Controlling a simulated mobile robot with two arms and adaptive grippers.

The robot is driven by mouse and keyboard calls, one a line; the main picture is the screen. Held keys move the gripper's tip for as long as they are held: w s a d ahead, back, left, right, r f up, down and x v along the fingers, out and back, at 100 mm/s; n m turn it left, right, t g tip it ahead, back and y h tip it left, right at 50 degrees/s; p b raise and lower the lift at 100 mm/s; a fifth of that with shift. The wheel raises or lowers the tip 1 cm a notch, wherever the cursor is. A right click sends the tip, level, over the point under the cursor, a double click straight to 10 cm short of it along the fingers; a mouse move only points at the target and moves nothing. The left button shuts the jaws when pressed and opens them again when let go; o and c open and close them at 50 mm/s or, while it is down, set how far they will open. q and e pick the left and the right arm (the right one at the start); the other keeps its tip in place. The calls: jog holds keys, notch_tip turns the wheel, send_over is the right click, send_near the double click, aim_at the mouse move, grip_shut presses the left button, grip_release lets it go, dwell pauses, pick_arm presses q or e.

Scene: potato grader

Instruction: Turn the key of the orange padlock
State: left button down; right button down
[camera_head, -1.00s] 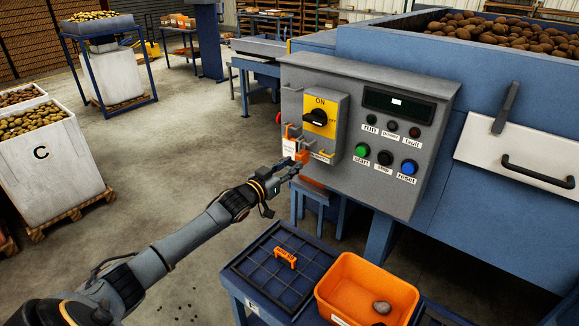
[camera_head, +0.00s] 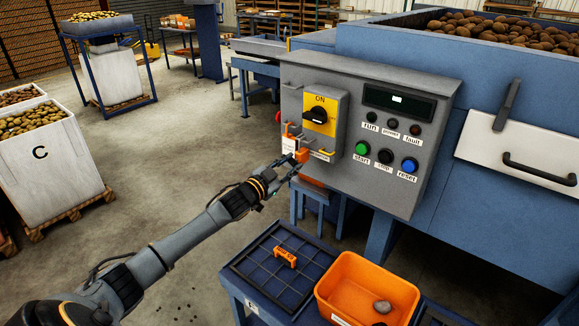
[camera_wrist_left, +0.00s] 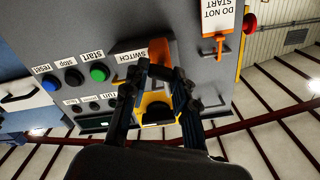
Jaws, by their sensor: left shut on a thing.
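The orange padlock (camera_head: 302,155) is at the lower left of the grey control box, below the yellow switch plate (camera_head: 321,115) with its black knob. My left gripper (camera_head: 299,161) reaches it from the front left and is shut at it. In the left wrist view, which is upside down, the fingertips (camera_wrist_left: 168,76) close at the orange body (camera_wrist_left: 158,50), in front of the switch plate. The key cannot be made out; the fingers seem to cover it. My right gripper is not in view.
A DO NOT START tag (camera_wrist_left: 218,15) with an orange clip (camera_wrist_left: 219,42) hangs beside the padlock. Below stand a blue tray (camera_head: 252,279) with an orange clip (camera_head: 286,257) and an orange bin (camera_head: 338,292) holding a potato.

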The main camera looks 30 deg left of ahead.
pick_arm(q)
jog(key=m+b, duration=0.1)
jog(key=m, duration=0.5)
jog(key=shift+d+f+m, duration=0.1)
jog(key=shift+m, duration=0.2)
jog(key=m+b, duration=0.1)
jog(key=m, duration=0.4)
jog(key=shift+f+m+b, duration=0.1)
jog(key=shift+m+b, duration=0.2)
jog(key=shift+b, duration=0.05)
jog(key=c, duration=1)
grip_release()
jog(key=shift+c, duration=0.2)
jog(key=shift+s, duration=0.1)
jog(key=s, duration=1.1)
jog(key=shift+s+a, duration=0.4)
jog(key=shift+a, duration=0.05)
jog(key=shift+f, duration=0.1)
